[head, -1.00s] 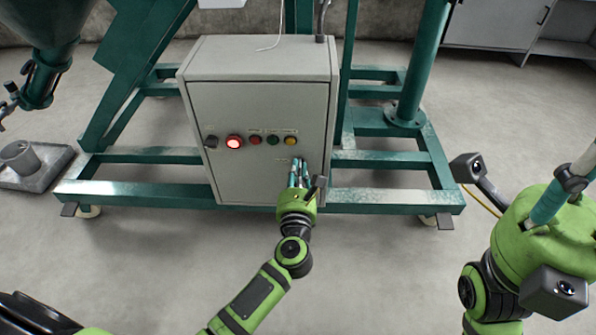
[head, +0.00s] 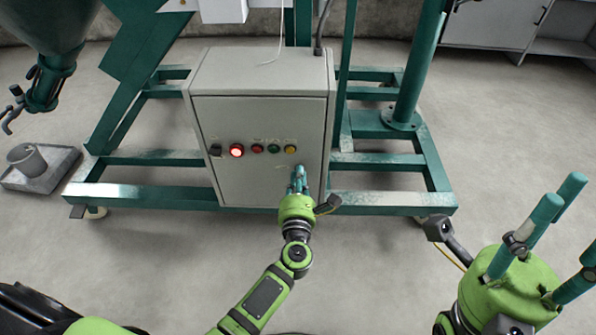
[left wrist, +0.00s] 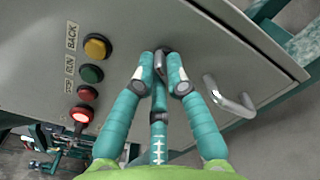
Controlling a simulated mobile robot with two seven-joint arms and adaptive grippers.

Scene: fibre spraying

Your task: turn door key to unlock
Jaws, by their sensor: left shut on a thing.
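The grey control cabinet (head: 262,122) stands ahead, its door facing me. My left gripper (head: 299,172) reaches the right side of this door, below the yellow button. In the left wrist view, its teal fingers (left wrist: 161,70) are closed around a small dark metal piece (left wrist: 160,64) at the door face, which looks like the key. The fingers hide most of it, and I cannot tell its turn angle. A curved metal handle (left wrist: 232,100) sits right of the fingers in that view. My right gripper (head: 566,220) is open and empty, its fingers spread, away from the cabinet.
A lit red button (head: 236,150) and a row with red, green and yellow buttons (head: 290,149) sit on the door, close to my left fingers. A green steel frame (head: 390,197) surrounds the cabinet. The floor in front is clear.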

